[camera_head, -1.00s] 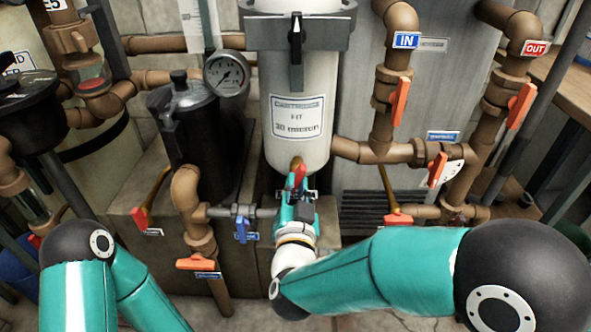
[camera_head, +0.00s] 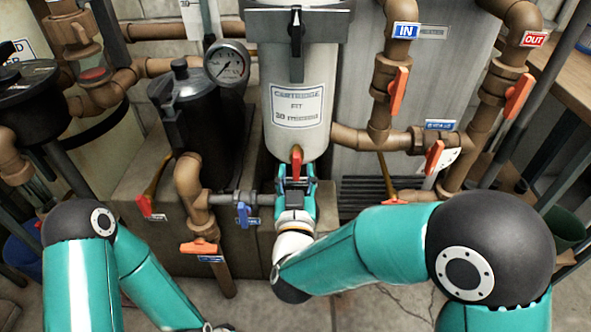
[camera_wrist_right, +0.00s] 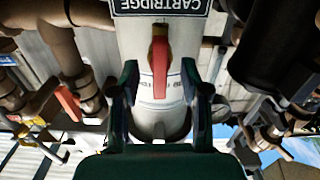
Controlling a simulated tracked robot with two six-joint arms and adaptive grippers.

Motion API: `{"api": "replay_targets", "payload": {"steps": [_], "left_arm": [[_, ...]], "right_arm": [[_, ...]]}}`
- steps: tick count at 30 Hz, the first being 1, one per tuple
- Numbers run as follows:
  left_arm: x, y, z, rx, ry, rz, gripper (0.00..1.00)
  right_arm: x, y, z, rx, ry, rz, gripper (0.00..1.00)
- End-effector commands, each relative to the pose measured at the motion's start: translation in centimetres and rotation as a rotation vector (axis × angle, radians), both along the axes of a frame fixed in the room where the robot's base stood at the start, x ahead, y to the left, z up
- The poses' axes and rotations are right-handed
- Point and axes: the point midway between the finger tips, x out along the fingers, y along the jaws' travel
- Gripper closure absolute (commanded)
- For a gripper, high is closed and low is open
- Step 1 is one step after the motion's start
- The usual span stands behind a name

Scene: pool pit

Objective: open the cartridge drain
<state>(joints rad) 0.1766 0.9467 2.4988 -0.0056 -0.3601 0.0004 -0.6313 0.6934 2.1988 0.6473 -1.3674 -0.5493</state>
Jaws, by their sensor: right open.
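The white cartridge housing (camera_head: 333,95) stands upright in the middle, with a label on its front. Its drain has a red handle (camera_head: 297,163) at the housing's bottom, hanging straight down. My right gripper (camera_head: 296,184) is open and empty just below the housing, fingers pointing up toward the handle. In the right wrist view the red handle (camera_wrist_right: 159,68) lies between the two fingers of the open gripper (camera_wrist_right: 160,88), with a gap on either side. The drain's outlet is hidden. My left arm shows at lower left; its gripper is not clearly visible.
A blue-handled valve (camera_head: 243,214) and an orange-handled valve (camera_head: 199,246) sit close left of my right gripper. A pressure gauge (camera_head: 227,63) and dark canister (camera_head: 205,130) stand behind them. Orange-handled pipes (camera_head: 398,90) rise at right. Floor in front is partly clear.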

Motion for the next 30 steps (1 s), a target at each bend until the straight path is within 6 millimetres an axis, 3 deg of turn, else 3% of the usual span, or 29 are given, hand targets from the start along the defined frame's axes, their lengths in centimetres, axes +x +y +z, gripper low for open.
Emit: {"api": "replay_targets", "payload": {"steps": [8, 22, 30], "left_arm": [[0.0, 0.0, -0.2, 0.000, 0.000, 0.000, 0.54], [0.0, 0.0, -1.7, 0.000, 0.000, 0.000, 0.54], [0.0, 0.0, -1.7, 0.000, 0.000, 0.000, 0.54]], "right_arm": [[-0.6, 0.1, 0.1, 0.002, -0.003, 0.002, 0.54], [-6.5, 0.1, 0.1, 0.002, -0.004, 0.002, 0.54], [-7.0, 0.0, 0.2, 0.002, -0.003, -0.001, 0.54]]}}
